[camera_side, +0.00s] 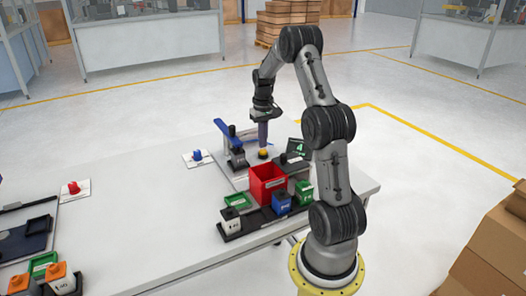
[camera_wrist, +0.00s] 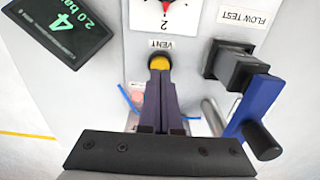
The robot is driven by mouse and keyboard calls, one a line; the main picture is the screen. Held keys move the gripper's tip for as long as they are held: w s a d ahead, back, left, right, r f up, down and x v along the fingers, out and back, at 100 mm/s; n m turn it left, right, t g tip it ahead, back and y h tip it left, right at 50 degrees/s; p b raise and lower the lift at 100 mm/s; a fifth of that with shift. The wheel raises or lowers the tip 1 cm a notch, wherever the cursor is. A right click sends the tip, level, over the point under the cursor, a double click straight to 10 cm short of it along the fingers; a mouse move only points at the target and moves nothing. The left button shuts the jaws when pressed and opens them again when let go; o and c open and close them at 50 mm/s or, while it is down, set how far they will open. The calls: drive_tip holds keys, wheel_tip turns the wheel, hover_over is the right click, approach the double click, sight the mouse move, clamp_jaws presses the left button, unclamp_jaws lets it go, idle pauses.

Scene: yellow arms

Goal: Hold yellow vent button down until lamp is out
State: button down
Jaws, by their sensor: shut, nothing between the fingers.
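The yellow vent button (camera_side: 263,154) sits on the light panel of the test station. In the wrist view the button (camera_wrist: 159,62) is just below the "VENT" label. My gripper (camera_side: 263,146) points straight down over it, fingers shut together and empty. In the wrist view the fingertips (camera_wrist: 158,74) overlap the button's near edge and hide part of it. I cannot tell whether they touch it or whether it is pressed in. A dark display (camera_wrist: 62,28) reads "4" and "2.0 bar" in green.
A blue lever (camera_wrist: 255,100) stands right of the button by the "FLOW TEST" label (camera_wrist: 243,17). A gauge (camera_wrist: 166,12) is beyond it. A red bin (camera_side: 268,182) and a rack with small blue (camera_side: 281,202) and green containers stand in front of the station.

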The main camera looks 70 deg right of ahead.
sight(263, 151)
drive_tip(key=shift+f, duration=0.25)
drive_tip(key=shift+f, duration=1)
idle(1.4)
drive_tip(key=shift+r, duration=3.85)
